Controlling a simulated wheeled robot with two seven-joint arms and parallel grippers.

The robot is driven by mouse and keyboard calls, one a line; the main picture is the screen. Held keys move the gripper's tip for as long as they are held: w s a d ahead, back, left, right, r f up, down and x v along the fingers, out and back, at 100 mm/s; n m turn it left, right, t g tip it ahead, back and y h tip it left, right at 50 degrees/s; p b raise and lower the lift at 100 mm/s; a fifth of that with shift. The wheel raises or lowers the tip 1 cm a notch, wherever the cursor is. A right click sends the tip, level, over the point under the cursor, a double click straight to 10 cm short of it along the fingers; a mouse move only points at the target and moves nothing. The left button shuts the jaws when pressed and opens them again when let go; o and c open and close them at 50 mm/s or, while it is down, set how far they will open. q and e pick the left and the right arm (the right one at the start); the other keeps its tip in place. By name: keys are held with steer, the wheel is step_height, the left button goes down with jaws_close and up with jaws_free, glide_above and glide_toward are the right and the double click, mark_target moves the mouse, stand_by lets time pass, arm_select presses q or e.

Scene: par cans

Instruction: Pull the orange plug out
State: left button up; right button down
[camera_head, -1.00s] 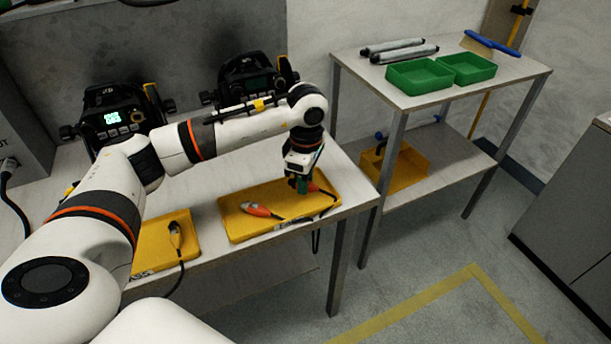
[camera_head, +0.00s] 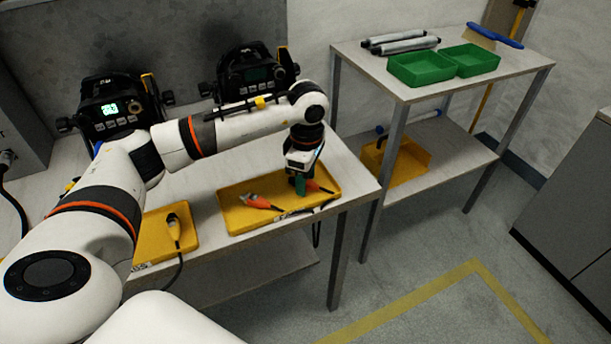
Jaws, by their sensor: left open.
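A yellow tray (camera_head: 236,222) lies on the workbench with two orange plugs on it. One orange plug (camera_head: 260,202), with a grey end, lies left of the gripper and apart from it. The other orange plug (camera_head: 317,187) shows just right of the gripper fingers and is partly hidden by them. My left gripper (camera_head: 300,186) points down over the right half of the tray, with its green fingers beside this second plug. It is open. I cannot tell whether the fingers touch the plug. My right gripper is not in view.
A second yellow tray (camera_head: 152,215) at the left holds a grey-and-yellow connector (camera_head: 174,230) with a cable. Two black devices (camera_head: 110,108) stand at the back of the bench. A shelf at right holds green bins (camera_head: 421,70) and a yellow bin (camera_head: 409,166).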

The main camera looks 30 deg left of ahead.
arm_select(q)
step_height(320, 180, up, 12)
stand_by(0.5)
steer(key=shift+d, duration=0.1)
